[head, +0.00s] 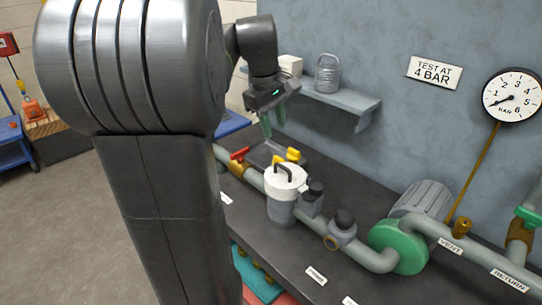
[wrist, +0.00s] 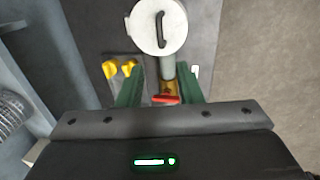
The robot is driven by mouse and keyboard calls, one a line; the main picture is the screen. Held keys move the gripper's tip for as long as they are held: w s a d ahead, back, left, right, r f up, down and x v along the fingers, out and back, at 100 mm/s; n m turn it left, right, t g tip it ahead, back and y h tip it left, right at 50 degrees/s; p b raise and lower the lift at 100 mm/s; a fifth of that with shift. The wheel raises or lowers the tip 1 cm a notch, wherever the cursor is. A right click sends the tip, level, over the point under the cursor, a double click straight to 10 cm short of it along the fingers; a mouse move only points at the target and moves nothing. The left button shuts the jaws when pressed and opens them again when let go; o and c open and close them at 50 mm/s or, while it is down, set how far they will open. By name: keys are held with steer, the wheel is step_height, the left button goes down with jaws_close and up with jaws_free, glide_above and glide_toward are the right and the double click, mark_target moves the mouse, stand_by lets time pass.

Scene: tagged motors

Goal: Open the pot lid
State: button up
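The pot (head: 281,212) is a grey cylinder in the pipe line on the bench. Its round white lid (head: 275,182) sits on top and has a black arched handle (head: 288,170). The lid (wrist: 146,30) also shows at the top of the wrist view, with its dark handle (wrist: 160,29) running lengthwise. My gripper (head: 274,122) is above and behind the pot in the head view, apart from the lid. Its two green fingers are spread with nothing held between them; in the wrist view the gripper (wrist: 160,88) has the pipe and a red valve handle below the gap.
A red valve handle (head: 240,154) and yellow handles (head: 293,155) are close to the pot. Pipes, a green flange (head: 398,247) and a grey motor (head: 425,199) lie to the right.

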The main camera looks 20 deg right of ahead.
mark_target(281, 165)
steer(key=f, duration=0.4)
steer(key=d+f, duration=0.1)
steer(key=f, duration=0.3)
steer(key=d+f, duration=0.1)
steer(key=f, duration=0.3)
steer(key=shift+w+d+f, duration=0.1)
steer(key=shift+w+d, duration=0.05)
steer(key=shift+w, duration=0.25)
jaws_close()
